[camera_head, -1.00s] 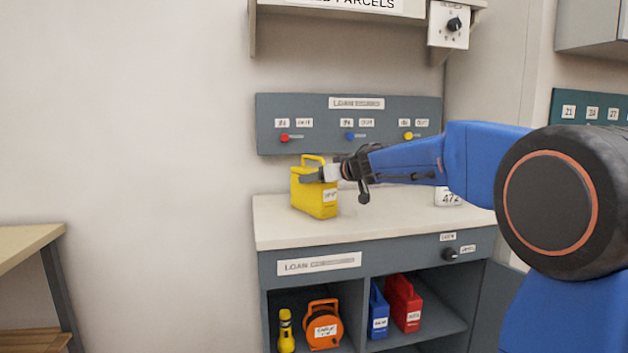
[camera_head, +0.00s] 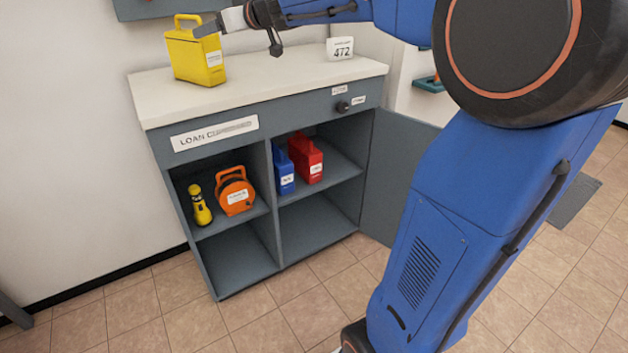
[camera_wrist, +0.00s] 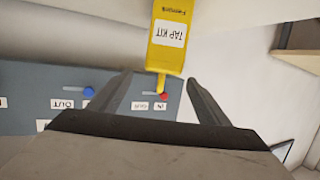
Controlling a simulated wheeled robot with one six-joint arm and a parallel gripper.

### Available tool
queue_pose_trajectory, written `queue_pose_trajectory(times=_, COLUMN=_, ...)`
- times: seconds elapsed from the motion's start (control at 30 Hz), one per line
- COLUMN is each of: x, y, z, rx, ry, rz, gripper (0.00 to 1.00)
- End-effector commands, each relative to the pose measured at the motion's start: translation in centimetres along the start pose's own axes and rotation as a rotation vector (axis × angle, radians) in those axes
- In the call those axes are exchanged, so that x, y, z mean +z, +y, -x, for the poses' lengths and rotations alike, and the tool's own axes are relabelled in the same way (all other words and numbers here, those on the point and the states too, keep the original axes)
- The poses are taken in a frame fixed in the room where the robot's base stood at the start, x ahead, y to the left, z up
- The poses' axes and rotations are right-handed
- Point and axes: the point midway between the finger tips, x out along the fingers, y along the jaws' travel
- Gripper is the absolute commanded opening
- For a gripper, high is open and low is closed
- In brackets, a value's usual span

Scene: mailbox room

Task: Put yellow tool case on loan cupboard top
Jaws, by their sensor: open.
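The yellow tool case (camera_head: 196,55) stands upright on the white top of the loan cupboard (camera_head: 290,85), near its left end. My gripper (camera_head: 222,24) is at the upper right of the case, close to its handle. In the wrist view the case (camera_wrist: 170,45), labelled "TAP KIT", shows at the top with its handle pointing between the fingertips. My gripper (camera_wrist: 157,90) is open there, with its fingers spread on either side of the handle. Whether a finger touches the case cannot be told.
A "472" card (camera_head: 340,48) stands on the top at the back right. Below, open shelves hold a yellow torch (camera_head: 200,205), an orange reel (camera_head: 235,190), a blue case (camera_head: 284,170) and a red case (camera_head: 306,158). The cupboard door (camera_head: 396,178) stands open at right.

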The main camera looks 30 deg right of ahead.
Motion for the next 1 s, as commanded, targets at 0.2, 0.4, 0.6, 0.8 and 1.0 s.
queue_pose_trajectory(times=0.2, x=-0.5, y=1.4, z=5.5, rx=0.210, ry=0.106, rz=-0.001, gripper=0.70)
queue_pose_trajectory(times=0.4, x=4.5, y=3.4, z=12.6, rx=0.462, ry=0.054, rz=-0.041, gripper=0.70)
queue_pose_trajectory(times=0.6, x=14.6, y=2.8, z=19.7, rx=0.614, ry=-0.168, rz=-0.110, gripper=0.70)
queue_pose_trajectory(times=0.8, x=27.2, y=-2.1, z=26.3, rx=0.590, ry=-0.493, rz=-0.184, gripper=0.70)
queue_pose_trajectory(times=1.0, x=37.2, y=-9.6, z=31.4, rx=0.412, ry=-0.769, rz=-0.233, gripper=0.70)
